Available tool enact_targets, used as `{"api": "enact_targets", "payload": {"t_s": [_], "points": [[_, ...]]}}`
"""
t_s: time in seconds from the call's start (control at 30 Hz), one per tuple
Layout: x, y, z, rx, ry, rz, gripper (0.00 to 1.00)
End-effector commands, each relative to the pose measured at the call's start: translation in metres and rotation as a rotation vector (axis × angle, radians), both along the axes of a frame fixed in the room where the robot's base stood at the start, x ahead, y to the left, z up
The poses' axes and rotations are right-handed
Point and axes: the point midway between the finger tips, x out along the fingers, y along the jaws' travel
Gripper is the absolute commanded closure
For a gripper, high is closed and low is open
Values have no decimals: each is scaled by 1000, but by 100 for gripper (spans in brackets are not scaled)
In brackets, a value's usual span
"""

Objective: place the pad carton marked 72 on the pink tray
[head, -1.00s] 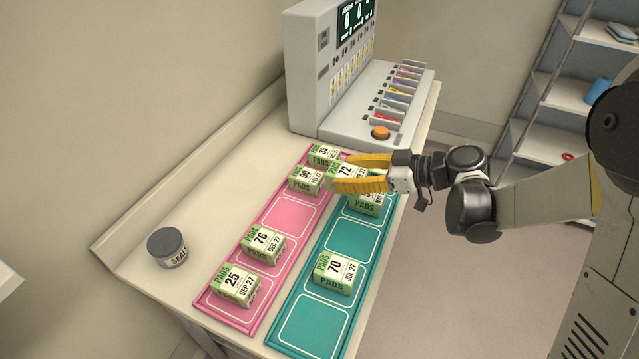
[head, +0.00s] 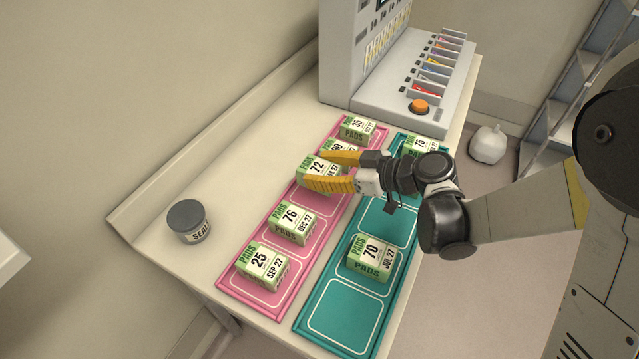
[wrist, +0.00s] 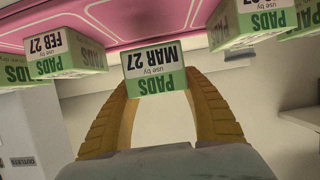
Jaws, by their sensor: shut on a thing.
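The pad carton marked 72 (head: 314,174) is green and white. My gripper (head: 330,171) is shut on it, one yellow finger on each side. It is over the middle part of the pink tray (head: 254,297), between the carton marked 90 (head: 338,147) and the carton marked 76 (head: 292,221). Whether it touches the tray is hard to tell. In the wrist view the held carton (wrist: 154,68) shows "MAR 27" between my fingertips (wrist: 155,90), with the pink tray (wrist: 125,22) behind it and neighbouring cartons at both sides.
Cartons 35 (head: 358,128) and 25 (head: 262,264) also stand on the pink tray. The teal tray (head: 343,315) beside it holds cartons 70 (head: 369,256) and 75 (head: 420,146). A grey-lidded jar (head: 188,220) stands at left. A console (head: 350,60) stands behind.

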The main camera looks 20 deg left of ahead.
Motion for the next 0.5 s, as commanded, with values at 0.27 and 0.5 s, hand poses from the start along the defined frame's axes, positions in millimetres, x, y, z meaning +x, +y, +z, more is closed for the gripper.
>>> {"api": "enact_targets", "payload": {"t_s": [0.27,0.5], "points": [[0,0,-39,0,0,0,85],[0,0,-39,0,0,0,85]]}}
